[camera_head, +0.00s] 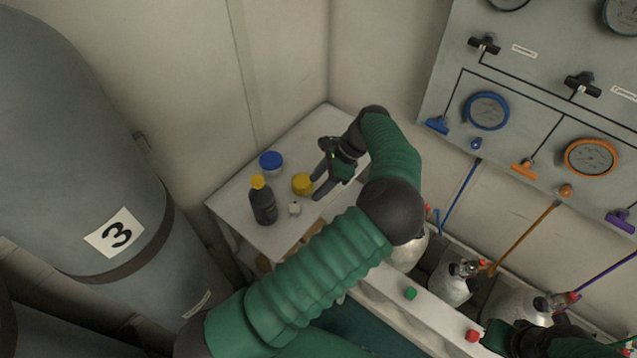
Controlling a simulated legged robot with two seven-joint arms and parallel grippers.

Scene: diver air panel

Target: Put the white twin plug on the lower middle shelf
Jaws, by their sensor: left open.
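A small white item (295,208), which looks like the white twin plug, stands on the white tabletop (240,193), near its front edge. It is between a dark bottle and a yellow-lidded jar. My left gripper (317,184) is open and empty above the tabletop, just right of the yellow lid and a little right of and behind the white item. My right arm's dark end (518,338) shows at the bottom right; its fingers cannot be made out. I cannot pick out the lower middle shelf; the space under the tabletop is mostly hidden by my left arm.
A dark bottle with a yellow cap (262,202), a blue-lidded jar (271,163) and a yellow-lidded jar (302,184) crowd the tabletop. A gauge panel (535,130) is on the right wall. White cylinders (452,285) stand below it. A large grey tank (75,150) fills the left.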

